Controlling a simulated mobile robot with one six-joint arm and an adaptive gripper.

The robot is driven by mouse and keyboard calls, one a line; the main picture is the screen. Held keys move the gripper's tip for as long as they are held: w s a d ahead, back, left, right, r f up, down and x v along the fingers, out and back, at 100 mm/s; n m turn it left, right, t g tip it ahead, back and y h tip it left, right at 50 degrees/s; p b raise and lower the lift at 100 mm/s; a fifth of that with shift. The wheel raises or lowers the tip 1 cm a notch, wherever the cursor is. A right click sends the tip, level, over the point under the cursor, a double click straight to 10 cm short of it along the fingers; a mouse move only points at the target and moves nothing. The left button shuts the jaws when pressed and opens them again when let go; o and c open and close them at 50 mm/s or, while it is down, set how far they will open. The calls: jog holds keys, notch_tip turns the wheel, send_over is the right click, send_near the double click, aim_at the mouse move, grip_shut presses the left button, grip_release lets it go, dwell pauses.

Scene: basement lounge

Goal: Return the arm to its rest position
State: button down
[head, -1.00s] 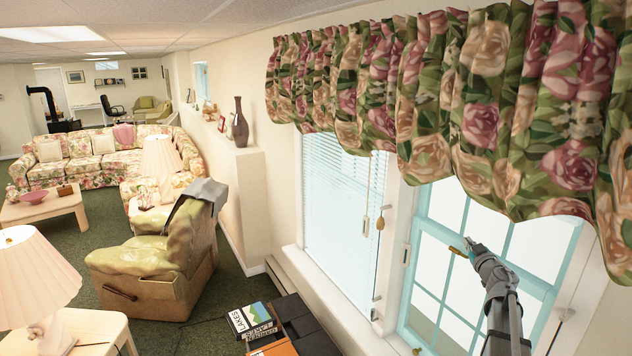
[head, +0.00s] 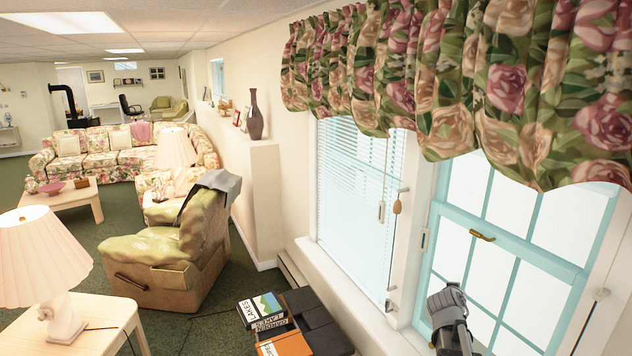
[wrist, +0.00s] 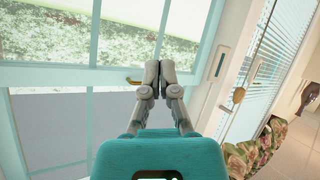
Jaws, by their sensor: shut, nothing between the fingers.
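My gripper (wrist: 159,74) shows in the wrist view with its two grey fingers together and nothing between them. Its teal body fills the bottom middle of that view. The fingertips appear in front of the teal window (wrist: 60,76), just right of a brass handle (wrist: 134,81) on its rail; a small gap shows in the picture. In the head view, a grey part of my arm (head: 450,318) stands at the lower right, below the brass handle (head: 482,235) and in front of the window (head: 545,255). The fingertips cannot be made out there.
A floral valance (head: 480,85) hangs above the windows. A blind (head: 350,200) and a cord with a wooden pull (head: 397,205) are left of my arm. Books (head: 262,310) lie on a dark surface below. A green armchair (head: 170,250) and lamp table (head: 85,330) stand further left.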

jog(key=s+a+f+n+g+y+b, duration=0.2)
jog(key=s+a+f+g+y+b, duration=0.1)
jog(key=s+a+f, duration=0.6)
jog(key=s+a+f+n+g+y+b, duration=0.2)
jog(key=s+a+f+g+y+b, duration=0.2)
jog(key=a, duration=1)
jog(key=s+f+g, duration=0.3)
jog(key=s+f, duration=0.2)
jog(key=s, duration=0.2)
jog(key=shift+a+y, duration=0.3)
jog(key=shift+y, duration=0.1)
jog(key=shift+f, duration=0.15)
